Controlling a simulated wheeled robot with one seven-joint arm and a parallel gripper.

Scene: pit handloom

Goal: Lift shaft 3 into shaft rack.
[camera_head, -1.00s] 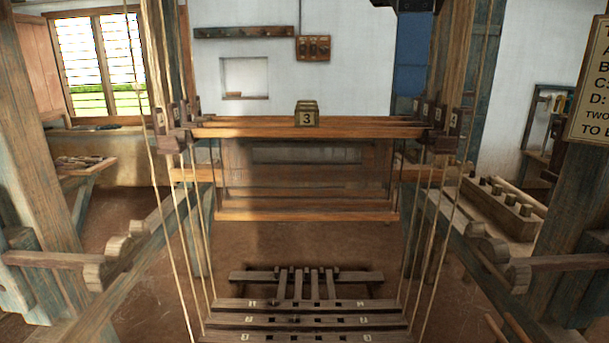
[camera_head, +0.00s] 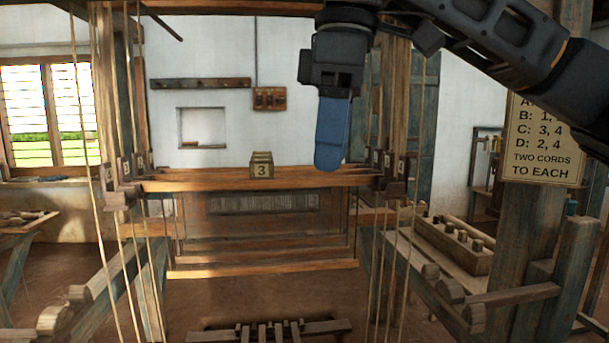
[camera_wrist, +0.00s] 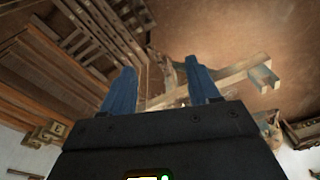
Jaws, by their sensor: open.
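Shaft 3 shows as a wooden block marked 3 (camera_head: 261,166) on top of the long wooden bars hung across the loom; a block of the same look shows at left in the wrist view (camera_wrist: 48,132). Which bar belongs to it I cannot tell. My gripper (camera_head: 331,165) hangs pointing down in the head view, to the right of the block and apart from it. In the wrist view, its two blue fingers (camera_wrist: 160,85) are spread with nothing between them. Numbered wooden holders stand at the left (camera_head: 125,185) and right (camera_head: 392,175) ends of the bars. I cannot tell which piece is the shaft rack.
Cords hang at both sides of the loom. Treadles (camera_head: 280,330) lie low in front. A wooden block with several pegs (camera_head: 450,240) stands at the right, below a lettered board (camera_head: 545,140). Thick posts flank the loom.

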